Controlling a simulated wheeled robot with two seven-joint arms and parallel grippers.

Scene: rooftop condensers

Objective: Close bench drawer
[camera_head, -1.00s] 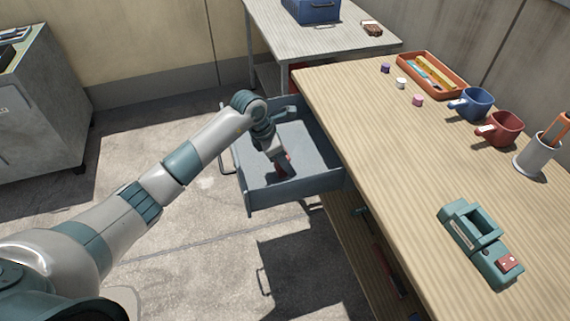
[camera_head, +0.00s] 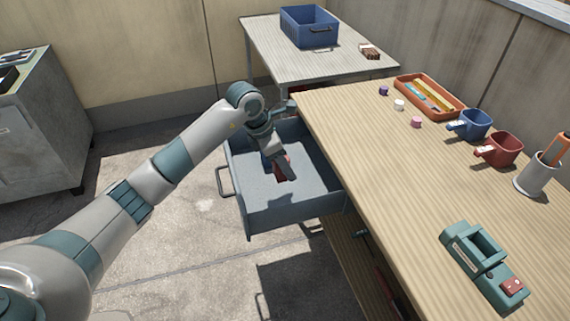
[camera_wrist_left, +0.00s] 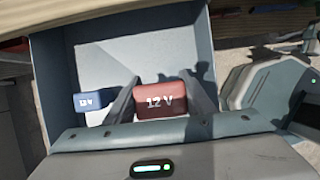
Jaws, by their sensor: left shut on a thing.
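The bench drawer (camera_head: 295,212) stands pulled out from the left side of the wooden-topped bench (camera_head: 400,170), its handle (camera_head: 224,182) facing left. My left gripper (camera_head: 284,172) reaches into it from above. In the left wrist view its two fingers (camera_wrist_left: 162,98) are shut on a red block marked 12 V (camera_wrist_left: 161,100). Whether the block is clear of the drawer floor I cannot tell. My right gripper is not in view.
A grey table (camera_head: 285,62) behind carries a blue bin (camera_head: 309,26) and a brown item (camera_head: 369,51). The bench top holds an orange tray (camera_head: 430,97), mugs, a pen cup (camera_head: 534,177) and a green device (camera_head: 483,268). Floor left of the drawer is clear.

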